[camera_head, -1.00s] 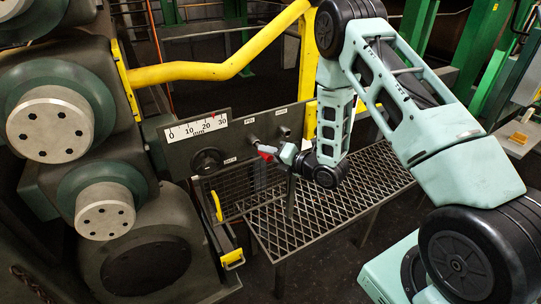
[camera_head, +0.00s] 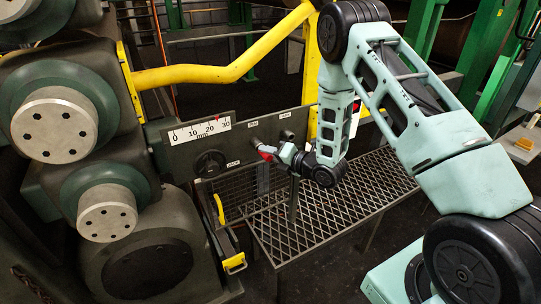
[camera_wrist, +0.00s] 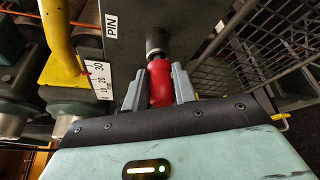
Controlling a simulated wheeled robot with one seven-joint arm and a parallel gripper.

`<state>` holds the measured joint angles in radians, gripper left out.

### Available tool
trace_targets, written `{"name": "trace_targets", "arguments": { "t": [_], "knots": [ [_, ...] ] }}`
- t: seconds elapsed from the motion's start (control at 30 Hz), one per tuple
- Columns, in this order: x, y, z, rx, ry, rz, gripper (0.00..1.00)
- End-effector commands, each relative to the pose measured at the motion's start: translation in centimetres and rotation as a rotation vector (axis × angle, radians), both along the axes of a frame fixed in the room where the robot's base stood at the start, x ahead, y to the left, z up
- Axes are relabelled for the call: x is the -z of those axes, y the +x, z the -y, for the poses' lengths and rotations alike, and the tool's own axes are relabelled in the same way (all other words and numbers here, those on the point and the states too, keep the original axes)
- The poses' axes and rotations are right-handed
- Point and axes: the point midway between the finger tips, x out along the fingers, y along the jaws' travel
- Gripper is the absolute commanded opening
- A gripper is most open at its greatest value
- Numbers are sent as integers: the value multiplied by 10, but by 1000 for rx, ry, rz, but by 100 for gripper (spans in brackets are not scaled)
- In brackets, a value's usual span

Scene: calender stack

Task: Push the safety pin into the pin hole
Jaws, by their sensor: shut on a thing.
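The safety pin's red handle (camera_wrist: 160,84) is between the two grey fingers of my gripper (camera_wrist: 158,88) in the wrist view, and the fingers are shut on it. In the head view the red handle (camera_head: 265,152) shows at the tip of my gripper (camera_head: 273,153), in front of the upright panel. A dark round boss (camera_wrist: 156,42), beside the label PIN, lies straight ahead of the handle and in line with it. A short dark shank shows between handle and boss. The hole itself is hidden, and I cannot tell how deep the shank sits.
The grey panel (camera_head: 238,135) carries a ruler scale (camera_head: 200,130), a black knob (camera_head: 209,163) and another boss (camera_head: 287,135). A mesh platform (camera_head: 340,210) lies below my gripper. Large rollers (camera_head: 55,125) stand at left; a yellow rail (camera_head: 225,68) runs above.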

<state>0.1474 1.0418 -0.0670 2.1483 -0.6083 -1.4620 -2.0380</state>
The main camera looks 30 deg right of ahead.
Motion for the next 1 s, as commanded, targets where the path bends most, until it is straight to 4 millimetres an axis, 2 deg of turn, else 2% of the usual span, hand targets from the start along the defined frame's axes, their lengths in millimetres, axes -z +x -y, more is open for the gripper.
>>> {"name": "trace_targets", "arguments": {
  "t": [0.67, 0.7, 0.8, 0.97, 1.0],
  "knots": [
    [-1, 13, 0, 0, 0, 2, 0],
    [-1, 13, 0, 0, 0, 2, 30],
    [-1, 13, 0, 0, 0, 2, 53],
    [0, 13, 0, 0, 0, 2, 53],
    [0, 12, 0, 0, -1, 0, 56]
  ]
}}
